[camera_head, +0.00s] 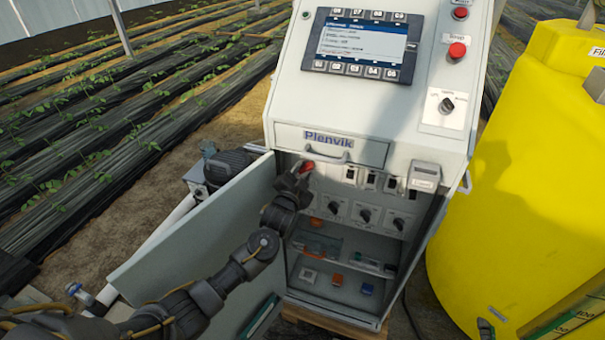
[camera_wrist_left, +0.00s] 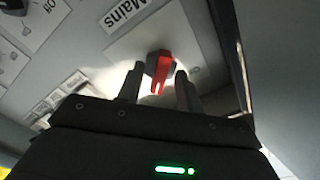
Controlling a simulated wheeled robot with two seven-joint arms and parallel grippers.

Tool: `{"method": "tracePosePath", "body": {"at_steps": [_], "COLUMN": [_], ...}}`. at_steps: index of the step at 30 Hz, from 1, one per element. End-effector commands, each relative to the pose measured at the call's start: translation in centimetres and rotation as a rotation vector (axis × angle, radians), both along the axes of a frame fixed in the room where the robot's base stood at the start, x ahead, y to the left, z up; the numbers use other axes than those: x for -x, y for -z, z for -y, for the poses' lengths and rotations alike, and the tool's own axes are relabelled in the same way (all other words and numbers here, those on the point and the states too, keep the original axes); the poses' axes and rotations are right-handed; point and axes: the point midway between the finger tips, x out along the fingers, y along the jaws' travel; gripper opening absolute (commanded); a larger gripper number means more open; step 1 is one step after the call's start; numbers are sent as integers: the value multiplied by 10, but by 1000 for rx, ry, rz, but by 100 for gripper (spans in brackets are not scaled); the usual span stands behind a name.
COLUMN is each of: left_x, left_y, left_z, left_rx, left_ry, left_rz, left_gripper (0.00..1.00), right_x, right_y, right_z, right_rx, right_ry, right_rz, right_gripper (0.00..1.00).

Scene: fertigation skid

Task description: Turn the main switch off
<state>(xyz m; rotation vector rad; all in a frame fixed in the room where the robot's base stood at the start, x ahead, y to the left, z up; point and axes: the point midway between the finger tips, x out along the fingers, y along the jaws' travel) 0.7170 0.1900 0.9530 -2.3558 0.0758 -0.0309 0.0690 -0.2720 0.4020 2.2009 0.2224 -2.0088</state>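The main switch (camera_wrist_left: 158,72) is a red rotary handle on a light plate, with a "Mains" label (camera_wrist_left: 125,12) beside it in the left wrist view. In the head view the red handle (camera_head: 307,167) shows at the upper left inside the open cabinet (camera_head: 346,205). My left gripper (camera_wrist_left: 160,85) has its two fingers apart, one on each side of the red handle. I cannot tell whether the fingers touch it. In the head view my left gripper (camera_head: 298,178) reaches into the cabinet and partly covers the switch area. My right gripper is not in view.
The cabinet door (camera_head: 195,240) stands open to the left, beside my left arm. Several black rotary knobs (camera_head: 364,215) sit right of and below the switch. Lower shelves hold small parts. A yellow tank (camera_head: 520,190) stands close on the right.

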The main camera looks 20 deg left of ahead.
Motion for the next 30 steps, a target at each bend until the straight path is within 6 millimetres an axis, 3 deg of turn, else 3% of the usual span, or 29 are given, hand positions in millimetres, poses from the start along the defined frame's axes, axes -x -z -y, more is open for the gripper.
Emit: {"method": "tracePosePath", "body": {"at_steps": [2, 10, 20, 30], "left_x": [0, 0, 0, 0], "left_y": [0, 0, 1, 1], "left_z": [0, 0, 0, 1], "left_rx": [0, 0, 26, 230], "left_ry": [0, 0, 0, -1], "left_rz": [0, 0, -3, -16], "left_gripper": [36, 1, 0, 0], "right_x": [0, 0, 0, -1], "right_y": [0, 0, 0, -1], "right_z": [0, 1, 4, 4], "right_rx": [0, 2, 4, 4], "right_ry": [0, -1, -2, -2], "right_rz": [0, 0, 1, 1], "right_gripper": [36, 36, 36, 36]}}
